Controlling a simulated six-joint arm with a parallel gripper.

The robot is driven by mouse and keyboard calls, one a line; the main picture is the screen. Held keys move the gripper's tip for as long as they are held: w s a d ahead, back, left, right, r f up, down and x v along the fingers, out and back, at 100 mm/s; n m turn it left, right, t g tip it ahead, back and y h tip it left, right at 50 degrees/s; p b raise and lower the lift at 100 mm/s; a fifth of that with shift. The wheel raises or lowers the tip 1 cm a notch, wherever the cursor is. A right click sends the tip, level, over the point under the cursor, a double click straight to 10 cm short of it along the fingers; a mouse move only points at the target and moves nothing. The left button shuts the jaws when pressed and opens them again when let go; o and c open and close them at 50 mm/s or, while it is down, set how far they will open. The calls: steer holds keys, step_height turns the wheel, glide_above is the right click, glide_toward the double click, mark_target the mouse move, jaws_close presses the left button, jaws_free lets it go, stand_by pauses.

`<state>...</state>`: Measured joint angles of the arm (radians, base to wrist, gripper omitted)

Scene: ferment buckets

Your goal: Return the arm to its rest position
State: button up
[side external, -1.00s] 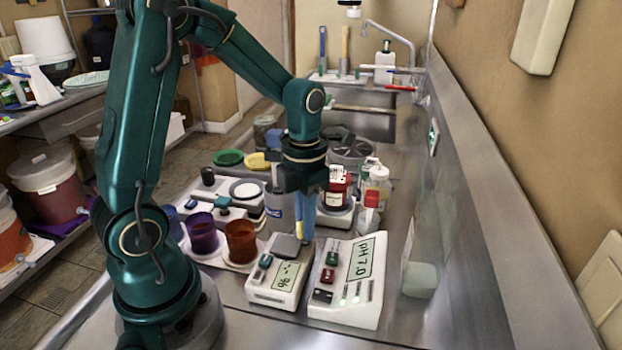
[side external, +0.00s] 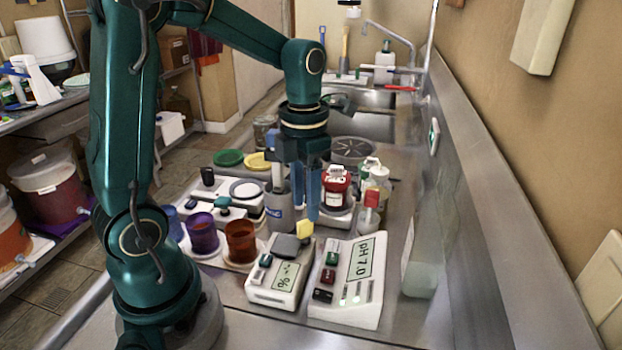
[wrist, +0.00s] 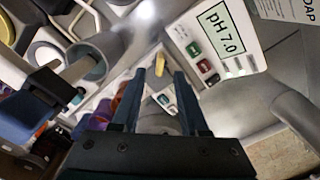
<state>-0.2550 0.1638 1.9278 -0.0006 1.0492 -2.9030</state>
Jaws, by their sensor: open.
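My gripper (side external: 307,215) hangs pointing down above the steel counter, behind the two meters in the side view. Its two blue fingers are apart with nothing held between them. In the wrist view the open fingers (wrist: 168,100) spread toward the meters. The pH meter (side external: 348,285), reading pH 7.0, stands to the front right of the fingers. It also shows in the wrist view (wrist: 222,40). A second meter with a % display (side external: 278,280) stands to its left. A yellow piece (side external: 305,228) shows just below the fingertips; whether it touches anything is unclear.
A purple cup (side external: 202,235) and a brown cup (side external: 240,240) stand left of the meters. The sink (side external: 362,125) lies behind; a steel wall runs along the right.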

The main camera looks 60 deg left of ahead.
steer(key=s+d+r+n+t, duration=0.2)
steer(key=s+d+n, duration=0.1)
steer(key=n, duration=1.5)
steer(key=s+d+r+n+t, duration=0.3)
steer(key=s+n, duration=0.2)
steer(key=n, duration=1.2)
steer(key=shift+s+n+t, duration=0.2)
steer(key=shift+n+t, duration=0.1)
steer(key=shift+n, duration=0.1)
steer(key=shift+r, duration=0.1)
